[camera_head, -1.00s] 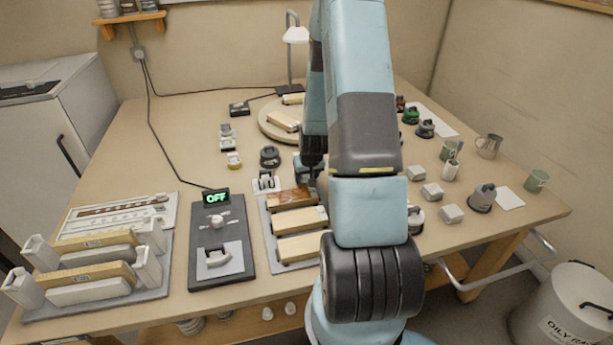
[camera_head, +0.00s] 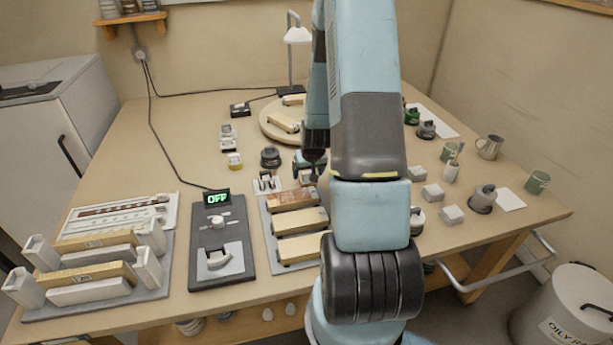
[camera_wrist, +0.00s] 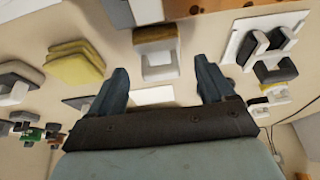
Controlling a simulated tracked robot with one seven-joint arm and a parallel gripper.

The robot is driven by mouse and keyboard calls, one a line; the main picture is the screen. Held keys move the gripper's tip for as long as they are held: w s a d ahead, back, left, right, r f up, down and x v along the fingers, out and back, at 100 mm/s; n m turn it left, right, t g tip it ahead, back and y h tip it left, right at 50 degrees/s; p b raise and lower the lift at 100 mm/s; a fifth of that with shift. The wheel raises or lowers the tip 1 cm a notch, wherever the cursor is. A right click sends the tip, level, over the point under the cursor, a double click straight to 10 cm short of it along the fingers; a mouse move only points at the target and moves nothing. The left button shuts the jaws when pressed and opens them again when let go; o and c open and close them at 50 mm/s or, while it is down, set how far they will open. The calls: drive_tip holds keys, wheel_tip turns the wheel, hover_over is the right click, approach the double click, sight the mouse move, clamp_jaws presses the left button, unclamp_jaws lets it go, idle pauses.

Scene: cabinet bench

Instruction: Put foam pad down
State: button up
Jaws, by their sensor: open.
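My gripper (camera_wrist: 160,85) is open, with its two dark blue-grey fingers spread and nothing touching them. A small block with a tan and grey face (camera_wrist: 157,50) lies just beyond the fingertips, between them in the wrist view; it looks like the foam pad, but I cannot be sure. In the head view my gripper (camera_head: 311,166) hangs over the bench, just behind the tray of wooden pieces, partly hidden by my arm. A small pale block (camera_head: 306,177) shows beneath it. Yellow pads (camera_wrist: 75,62) are stacked at the left in the wrist view.
The grey tray with wooden pieces (camera_head: 263,232) stands in front of my gripper. Left of it is a dark device with an OFF display (camera_head: 217,198). A round wooden board (camera_head: 270,130) lies behind. Mugs and grey blocks (camera_head: 451,214) stand at the right. The bench's left middle is clear.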

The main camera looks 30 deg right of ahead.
drive_tip(key=s+a+r+n, duration=0.1)
drive_tip(key=s+a+r, duration=0.25)
drive_tip(key=r, duration=0.55)
drive_tip(key=s+a+r, duration=0.2)
drive_tip(key=a+r, duration=0.2)
drive_tip(key=r, duration=0.5)
drive_tip(key=s+a+r+n, duration=0.1)
drive_tip(key=s+a+r, duration=0.2)
drive_tip(key=r, duration=0.5)
drive_tip(key=s+a+r, duration=0.4)
drive_tip(key=s+r, duration=0.2)
drive_tip(key=s, duration=0.2)
drive_tip(key=s+a+r+n+t+y, duration=0.1)
drive_tip(key=s+a+r, duration=0.3)
drive_tip(key=s+r, duration=0.2)
drive_tip(key=shift+s+r, duration=0.4)
drive_tip(key=shift+s, duration=0.85)
drive_tip(key=shift+o, duration=0.5)
drive_tip(key=shift+a, duration=0.1)
